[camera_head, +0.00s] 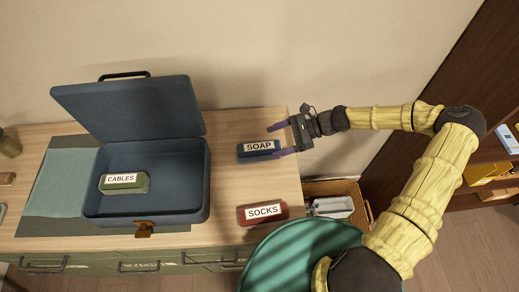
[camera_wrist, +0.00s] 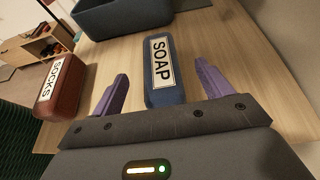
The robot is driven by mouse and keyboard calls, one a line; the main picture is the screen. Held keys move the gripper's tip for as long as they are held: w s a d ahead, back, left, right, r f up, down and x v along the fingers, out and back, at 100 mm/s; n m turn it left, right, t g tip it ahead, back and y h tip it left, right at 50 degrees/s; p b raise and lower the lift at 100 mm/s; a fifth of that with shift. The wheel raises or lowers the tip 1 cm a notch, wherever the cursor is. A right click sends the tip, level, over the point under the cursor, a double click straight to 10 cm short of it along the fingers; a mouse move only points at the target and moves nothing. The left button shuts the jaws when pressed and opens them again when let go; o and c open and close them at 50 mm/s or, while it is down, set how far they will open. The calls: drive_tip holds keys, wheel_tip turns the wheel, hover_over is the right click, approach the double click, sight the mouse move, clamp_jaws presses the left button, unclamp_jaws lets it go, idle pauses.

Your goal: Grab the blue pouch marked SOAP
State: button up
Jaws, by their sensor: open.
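The blue pouch marked SOAP (camera_head: 258,149) lies on the wooden tabletop, right of the open case. My gripper (camera_head: 278,140) is open, with its purple fingers pointing left toward the pouch's right end. In the wrist view the blue pouch (camera_wrist: 163,73) shows ahead and between the two spread fingers of my gripper (camera_wrist: 160,90). I cannot tell the exact height of the fingers above the table.
A red pouch marked SOCKS (camera_head: 263,213) lies nearer the table's front edge. The open dark blue case (camera_head: 185,203) holds a green pouch marked CABLES (camera_head: 124,183). A teal round seat (camera_head: 290,255) stands in front, and a wicker basket (camera_head: 345,188) is right of the table.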

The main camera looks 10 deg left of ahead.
sight(262, 146)
drive_tip(key=shift+f+p+x, duration=0.15)
drive_tip(key=shift+p+x, duration=0.4)
drive_tip(key=shift+x, duration=0.75)
drive_tip(key=shift+f+p+x, duration=0.1)
drive_tip(key=shift+p+x, duration=0.45)
drive_tip(key=shift+x, duration=0.7)
drive_tip(key=shift+d, duration=0.1)
drive_tip(key=c, duration=1.1)
drive_tip(key=shift+c, duration=0.2)
drive_tip(key=shift+r, duration=0.15)
wheel_tip(262, 146, up, 10)
drive_tip(key=b, duration=0.2)
